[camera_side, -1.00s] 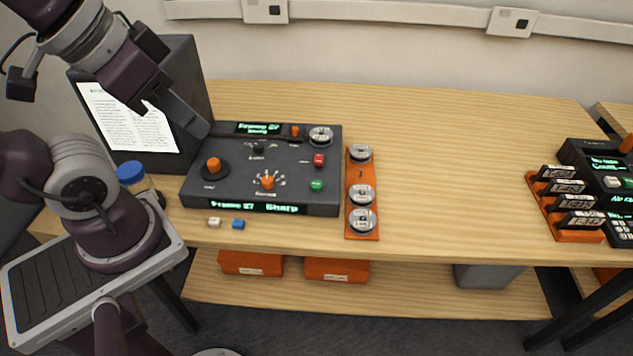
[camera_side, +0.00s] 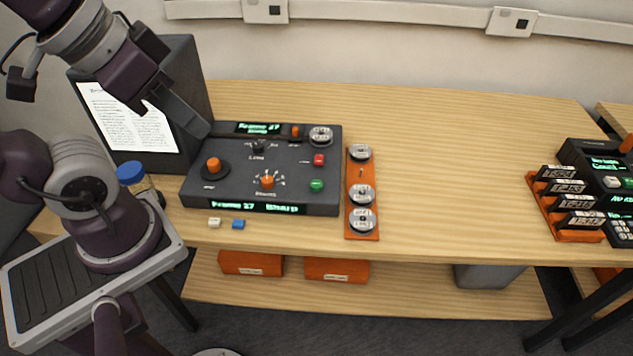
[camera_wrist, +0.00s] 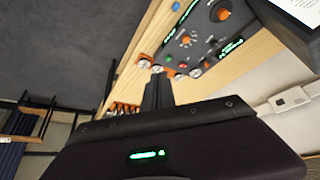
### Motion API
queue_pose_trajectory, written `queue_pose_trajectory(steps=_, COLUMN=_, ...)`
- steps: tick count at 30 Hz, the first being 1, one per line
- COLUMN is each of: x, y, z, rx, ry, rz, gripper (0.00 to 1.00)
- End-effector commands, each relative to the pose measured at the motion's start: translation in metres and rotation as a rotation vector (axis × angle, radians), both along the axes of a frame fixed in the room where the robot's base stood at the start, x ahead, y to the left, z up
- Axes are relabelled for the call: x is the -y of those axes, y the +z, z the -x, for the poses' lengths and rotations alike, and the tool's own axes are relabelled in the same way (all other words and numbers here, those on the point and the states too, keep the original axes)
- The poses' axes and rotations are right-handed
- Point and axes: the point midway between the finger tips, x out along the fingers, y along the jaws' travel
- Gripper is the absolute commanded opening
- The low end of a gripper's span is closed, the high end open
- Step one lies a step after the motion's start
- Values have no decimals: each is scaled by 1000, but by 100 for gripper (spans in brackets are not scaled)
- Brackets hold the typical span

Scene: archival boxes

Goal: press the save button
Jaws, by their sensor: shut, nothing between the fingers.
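A dark control panel (camera_side: 240,180) lies on the wooden bench and also shows in the wrist view (camera_wrist: 208,38). On its right part are a red button (camera_side: 319,160) and a green button (camera_side: 316,185). Their labels are too small to read, so I cannot tell which is the save button. A lit green display (camera_side: 243,206) runs along the front edge, apparently showing a frame number and "Sharp". My gripper (camera_side: 206,131) is shut and empty above the panel's back left corner, apart from both buttons. Its fingers also show in the wrist view (camera_wrist: 158,78).
The panel carries orange knobs (camera_side: 213,164) and a reel (camera_side: 321,136). An orange rack (camera_side: 361,174) of reels stands to its right. A dark board with a printed sheet (camera_side: 128,120) and a blue-capped jar (camera_side: 131,173) are at left. The bench centre is clear.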

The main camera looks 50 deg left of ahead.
Motion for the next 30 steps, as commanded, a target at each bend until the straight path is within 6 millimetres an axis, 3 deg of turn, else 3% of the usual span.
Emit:
queue_pose_trajectory(steps=17, x=-3, y=0, z=-4, rx=3, ry=0, rz=-16, gripper=0)
queue_pose_trajectory(steps=20, x=-18, y=-1, z=-25, rx=21, ry=-11, rz=-90, gripper=0)
queue_pose_trajectory(steps=23, x=-44, y=-2, z=-62, rx=54, ry=-56, rz=-225, gripper=0)
queue_pose_trajectory(steps=27, x=-79, y=-10, z=-123, rx=102, ry=-203, rz=-430, gripper=0)
queue_pose_trajectory(steps=30, x=-94, y=-25, z=-168, rx=138, ry=-377, rz=-549, gripper=0)
